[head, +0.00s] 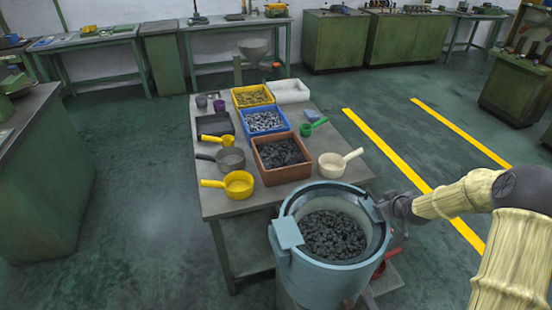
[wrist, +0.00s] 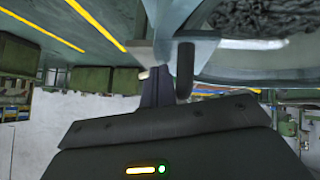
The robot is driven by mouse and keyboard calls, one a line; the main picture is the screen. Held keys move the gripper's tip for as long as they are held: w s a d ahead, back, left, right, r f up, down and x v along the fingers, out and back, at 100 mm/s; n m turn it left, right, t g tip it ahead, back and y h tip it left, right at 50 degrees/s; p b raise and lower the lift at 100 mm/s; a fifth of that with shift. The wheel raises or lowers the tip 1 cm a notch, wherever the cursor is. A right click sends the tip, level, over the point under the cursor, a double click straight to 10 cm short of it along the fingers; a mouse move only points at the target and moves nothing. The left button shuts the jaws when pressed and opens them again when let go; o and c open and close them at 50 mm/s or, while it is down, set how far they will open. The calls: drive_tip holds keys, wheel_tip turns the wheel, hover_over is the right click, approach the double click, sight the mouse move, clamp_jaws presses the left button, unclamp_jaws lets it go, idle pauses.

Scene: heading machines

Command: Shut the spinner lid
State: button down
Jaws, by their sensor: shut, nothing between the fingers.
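The spinner (head: 320,275) is a round blue-grey drum at the lower right of the head view. Its mouth is uncovered, and dark small parts (head: 333,235) fill it. I cannot clearly make out a separate lid; a flat pale-blue plate (head: 287,233) sits at the rim's left and a smaller bracket (head: 370,208) at its right. My gripper (head: 384,209) is at the right rim by this bracket, shut and empty. In the wrist view my gripper's fingers (wrist: 157,80) are beside a dark rounded peg (wrist: 185,72) below a blue-grey bar; I cannot tell whether they touch.
A grey table (head: 215,205) behind the spinner holds bins, scoops and pans, including a brown bin (head: 281,172) and a cream pan (head: 333,166). A red object (head: 380,268) is low at the spinner's right. Floor with yellow lines (head: 400,165) is open on the right.

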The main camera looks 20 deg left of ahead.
drive_tip(key=shift+s+d+f, duration=0.1)
drive_tip(key=shift+s+f, duration=0.05)
drive_tip(key=shift+f, duration=0.3)
drive_tip(key=shift+s+f, duration=0.15)
drive_tip(key=shift+f, duration=0.05)
drive_tip(key=r, duration=0.1)
drive_tip(key=r+p, duration=0.1)
drive_tip(key=r, duration=0.1)
drive_tip(key=r+p, duration=0.1)
drive_tip(key=r, duration=0.1)
drive_tip(key=shift+w, duration=0.25)
drive_tip(key=w+d+v, duration=0.1)
drive_tip(key=v, duration=0.8)
drive_tip(key=shift+s+r+b, duration=0.25)
drive_tip(key=shift+r+b, duration=0.1)
drive_tip(key=shift+r, duration=0.2)
drive_tip(key=shift+d, duration=0.15)
